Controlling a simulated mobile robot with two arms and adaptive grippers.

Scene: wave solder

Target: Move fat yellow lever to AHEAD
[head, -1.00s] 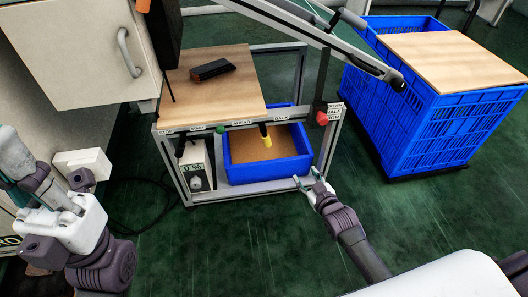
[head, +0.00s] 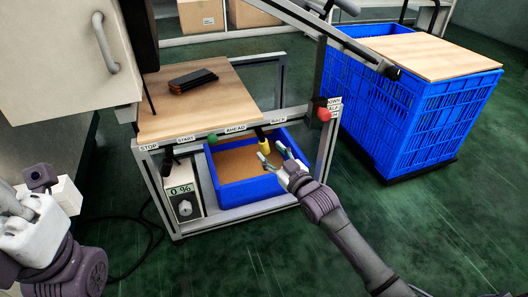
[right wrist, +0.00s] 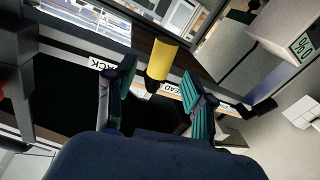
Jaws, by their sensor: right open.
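My right gripper (head: 272,154) is open and empty, just below and in front of the lever. In the right wrist view the yellow lever (right wrist: 162,58) stands between and beyond the two open fingers, apart from them as far as I can tell. The AHEAD label there is partly hidden behind the lever. My left arm shows at the left edge, with its fingers outside the frame.
A green knob (head: 213,138) and a red knob (head: 324,115) sit along the same rail. A blue bin (head: 236,193) stands below it, beside a box with a percent display (head: 182,190). A large blue crate (head: 420,125) stands right. Open floor lies in front.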

